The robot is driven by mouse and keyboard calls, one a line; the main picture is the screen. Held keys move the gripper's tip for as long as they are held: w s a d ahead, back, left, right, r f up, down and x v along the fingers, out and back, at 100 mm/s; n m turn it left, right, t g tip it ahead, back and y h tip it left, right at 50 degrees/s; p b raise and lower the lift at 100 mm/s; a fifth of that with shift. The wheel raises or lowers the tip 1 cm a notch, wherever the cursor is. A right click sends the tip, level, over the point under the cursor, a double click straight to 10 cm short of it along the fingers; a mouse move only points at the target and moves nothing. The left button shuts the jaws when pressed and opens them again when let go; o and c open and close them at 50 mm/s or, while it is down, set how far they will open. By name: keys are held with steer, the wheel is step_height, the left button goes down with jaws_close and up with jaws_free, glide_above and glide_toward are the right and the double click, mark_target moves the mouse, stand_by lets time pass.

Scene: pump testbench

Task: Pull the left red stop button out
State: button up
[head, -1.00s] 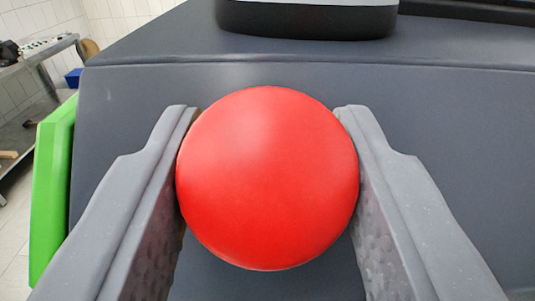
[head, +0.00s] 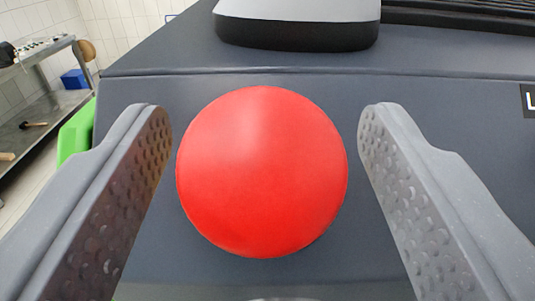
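The red stop button (head: 262,172) is a large round red cap in the middle of the head view, on the dark grey sloped front of the testbench (head: 400,90). My gripper (head: 265,118) is open, with one grey dimpled finger to the left of the button and one to the right. A gap shows between each finger and the button, so neither touches it. The button's stem is hidden behind its cap, so I cannot tell how far out it stands.
A black and grey box (head: 297,25) sits on top of the bench above the button. A green part (head: 76,132) is at the bench's left edge. At the far left is a metal table (head: 45,105) with a blue box (head: 75,79). A label shows at the right edge.

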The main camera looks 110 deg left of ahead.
steer(key=b+v, duration=0.1)
steer(key=v, duration=1.2)
steer(key=shift+d+b, duration=0.35)
steer(key=shift+b, duration=0.05)
steer(key=shift+w, duration=0.2)
steer(key=s+d+r+m+t+h+b, duration=0.1)
steer(key=s+d+m+t+h+b, duration=0.2)
steer(key=d+m+t+h, duration=0.5)
steer(key=s+d+r+m+t+h+b, duration=0.1)
steer(key=s+d+m+t+h+b, duration=0.2)
steer(key=d+m+t+h, duration=0.6)
steer(key=d+m+t+b, duration=0.2)
steer(key=d+m+t, duration=0.2)
steer(key=d, duration=0.1)
steer(key=shift+s+r+m, duration=0.25)
steer(key=shift+s+m, duration=0.05)
steer(key=shift+s, duration=0.05)
